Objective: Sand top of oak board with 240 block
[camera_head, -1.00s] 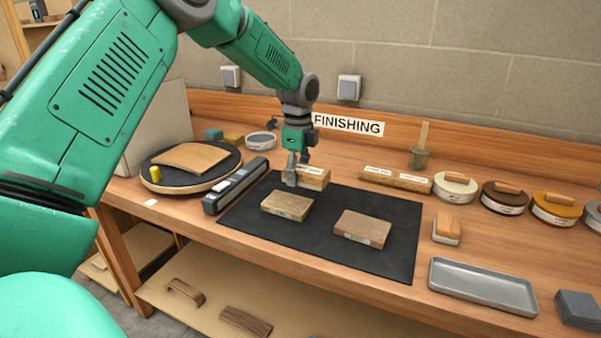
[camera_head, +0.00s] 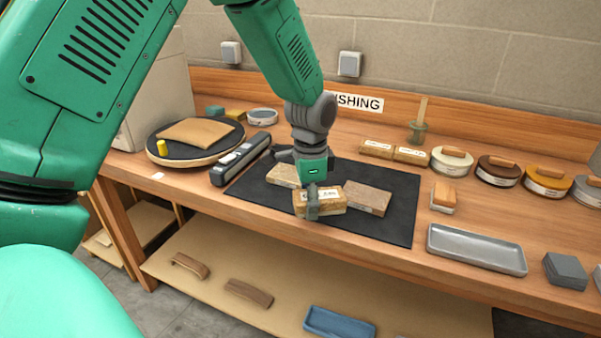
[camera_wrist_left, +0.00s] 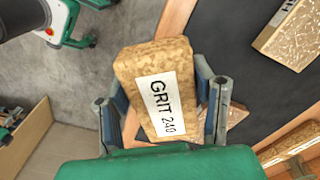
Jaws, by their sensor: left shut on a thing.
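My left gripper (camera_head: 313,204) is shut on the cork-coloured sanding block (camera_head: 332,200), holding it above the front edge of the black mat (camera_head: 390,225). In the left wrist view the block (camera_wrist_left: 158,62) shows a white label reading GRIT 240 and sits between both fingers (camera_wrist_left: 165,112). Two boards lie on the mat: one (camera_head: 281,175) left of the gripper, partly hidden by it, and one (camera_head: 368,198) just right of the held block. I cannot tell from their labels which one is oak. My right gripper is not in view.
A round turntable (camera_head: 205,156) with a bent brown sheet and a long grey tool (camera_head: 240,158) stand at the left. Tins (camera_head: 499,170), a brush block (camera_head: 443,197) and a metal tray (camera_head: 477,250) are to the right.

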